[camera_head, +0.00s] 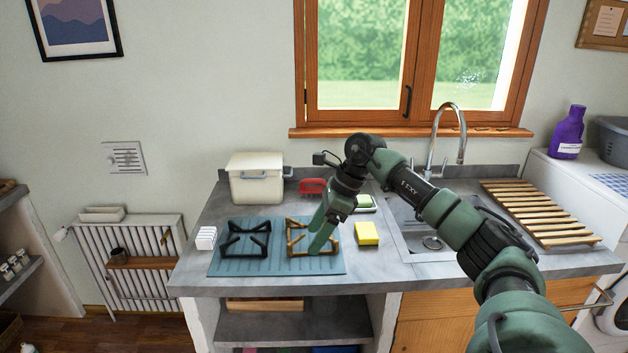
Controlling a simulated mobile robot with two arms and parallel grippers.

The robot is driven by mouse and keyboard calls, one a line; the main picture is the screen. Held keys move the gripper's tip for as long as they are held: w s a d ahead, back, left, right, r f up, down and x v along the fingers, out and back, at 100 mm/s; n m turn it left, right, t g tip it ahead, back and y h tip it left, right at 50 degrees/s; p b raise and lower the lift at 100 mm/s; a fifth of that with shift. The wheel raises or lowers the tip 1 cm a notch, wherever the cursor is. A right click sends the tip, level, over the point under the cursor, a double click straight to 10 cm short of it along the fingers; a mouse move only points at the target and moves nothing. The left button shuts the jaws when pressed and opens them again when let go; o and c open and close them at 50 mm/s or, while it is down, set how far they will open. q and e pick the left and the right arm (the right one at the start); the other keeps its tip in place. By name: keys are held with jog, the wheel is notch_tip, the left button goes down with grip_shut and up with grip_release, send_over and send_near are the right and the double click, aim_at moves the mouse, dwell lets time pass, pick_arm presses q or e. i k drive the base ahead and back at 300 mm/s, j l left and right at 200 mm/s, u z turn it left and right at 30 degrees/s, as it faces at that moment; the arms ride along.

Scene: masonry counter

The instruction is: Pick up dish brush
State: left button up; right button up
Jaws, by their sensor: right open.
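I cannot make out a dish brush for certain in the head view. A small white ridged item (205,238) stands at the counter's left front edge, and a red item (313,186) lies near the back wall; both are too small to identify surely. My right gripper (318,234) points down over the right part of the blue-grey hob mat, in front of the brown pan grate (297,243), which it partly hides. Its green fingers are apart, and nothing shows between them. My left gripper is not in view.
A yellow sponge (367,233) and a green-and-white item (366,203) lie right of the gripper. A black grate (244,240) stands left, with a cream bin (256,179) behind. The sink (432,243), tap (447,128) and wooden slatted rack (540,213) are at right.

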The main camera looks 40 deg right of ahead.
aim_at(304, 190)
jog(key=i+l, duration=0.4)
jog(key=l, duration=0.15)
jog(key=i+l, duration=0.4)
jog(key=l, duration=0.15)
jog(key=i+l, duration=0.45)
jog(key=l, duration=0.1)
